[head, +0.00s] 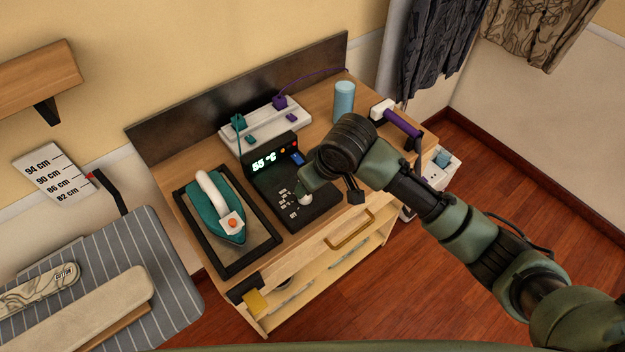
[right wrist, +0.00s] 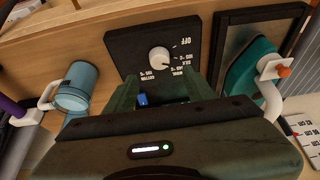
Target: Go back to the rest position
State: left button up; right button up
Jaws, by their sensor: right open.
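My right gripper (head: 310,182) hangs over the front of the black control box, close to its white dial. In the right wrist view, its two green fingers (right wrist: 172,84) are spread apart with nothing held between them. The white dial (right wrist: 160,57) shows just beyond the fingertips, on the black panel (right wrist: 125,45); I cannot tell whether a finger touches it. In the head view the control box (head: 262,182) has a lit display (head: 264,162) reading about 55 °C, and the gripper partly covers the box. My left gripper is in neither view.
A teal iron (head: 226,210) rests on a black-framed pad (head: 190,197) left of the box. A power strip (head: 262,122), blue cup (head: 343,98) and purple-handled tool (head: 402,122) stand behind or right. A striped ironing board (head: 180,290) is at lower left. Floor (head: 385,285) is clear.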

jog(key=s+d+f+m+y, duration=0.1)
jog(key=s+d+f, duration=0.15)
jog(key=s, duration=0.65)
jog(key=s+d+f+m+h, duration=0.2)
jog(key=s+d, duration=0.6)
jog(key=s+d+f+m+h, duration=0.2)
jog(key=s+d, duration=0.6)
notch_tip(320, 180, down, 29)
jog(key=g+b, duration=0.2)
jog(key=b, duration=0.2)
jog(key=s+d+f+b, duration=0.2)
jog(key=s+d+f, duration=0.1)
jog(key=s+f, duration=1.5)
jog(key=shift+f+g, duration=0.4)
jog(key=shift+f, duration=0.35)
